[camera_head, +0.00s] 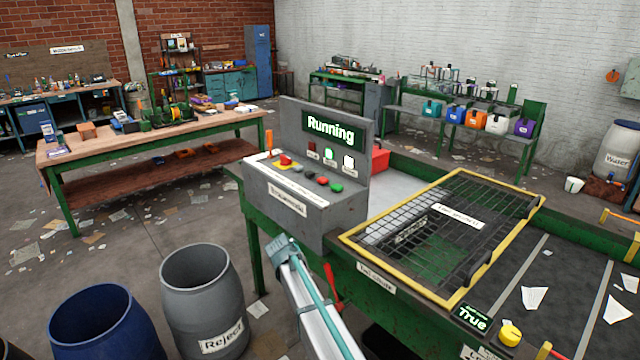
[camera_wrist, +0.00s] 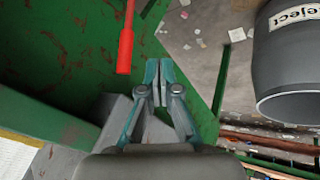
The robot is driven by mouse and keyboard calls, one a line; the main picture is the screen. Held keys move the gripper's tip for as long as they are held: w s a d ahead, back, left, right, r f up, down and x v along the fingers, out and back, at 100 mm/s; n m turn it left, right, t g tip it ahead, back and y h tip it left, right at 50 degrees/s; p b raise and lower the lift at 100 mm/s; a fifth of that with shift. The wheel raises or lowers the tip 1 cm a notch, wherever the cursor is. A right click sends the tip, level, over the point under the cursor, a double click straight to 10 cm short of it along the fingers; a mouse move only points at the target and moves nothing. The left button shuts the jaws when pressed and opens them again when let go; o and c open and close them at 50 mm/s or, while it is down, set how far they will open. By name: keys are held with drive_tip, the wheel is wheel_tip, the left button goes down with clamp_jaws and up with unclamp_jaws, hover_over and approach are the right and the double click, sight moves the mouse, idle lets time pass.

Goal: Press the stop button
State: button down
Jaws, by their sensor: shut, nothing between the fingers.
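The grey control panel (camera_head: 262,190) stands at the left end of the green belt frame, with a lit "Running" sign (camera_head: 331,130) on its upright back. On its sloping top are a larger red button (camera_head: 286,160), a smaller red button (camera_head: 323,181) and a green button (camera_head: 336,188); their labels are too small to read. No panel button shows in the wrist view. In the head view my arm (camera_head: 305,305) reaches up below the panel, apart from the buttons.
A red lever (camera_head: 330,285) hangs on the frame's side, near my fingers in the wrist view (camera_wrist: 126,45). A grey "Reject" barrel (camera_head: 205,305) and a blue barrel (camera_head: 100,325) stand left. A yellow-edged mesh guard (camera_head: 375,262) lies right of the panel.

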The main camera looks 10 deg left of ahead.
drive_tip(key=w+a+r+t+y, duration=0.1)
drive_tip(key=w+a+r, duration=0.2)
drive_tip(key=a+r, duration=0.5)
drive_tip(key=w+a+r+t, duration=0.2)
drive_tip(key=a+r, duration=0.4)
drive_tip(key=r, duration=0.5)
wheel_tip(320, 180, up, 16)
drive_tip(key=r+m+y, duration=0.1)
drive_tip(key=m+y, duration=0.4)
drive_tip(key=m, duration=0.3)
hover_over(324, 179)
drive_tip(key=shift+s+f, duration=0.2)
drive_tip(key=shift+f, duration=0.05)
drive_tip(key=shift+f+b, duration=1.6)
drive_tip(key=shift+f, duration=2.8)
drive_tip(key=shift+f, duration=0.2)
drive_tip(key=shift+f, duration=0.25)
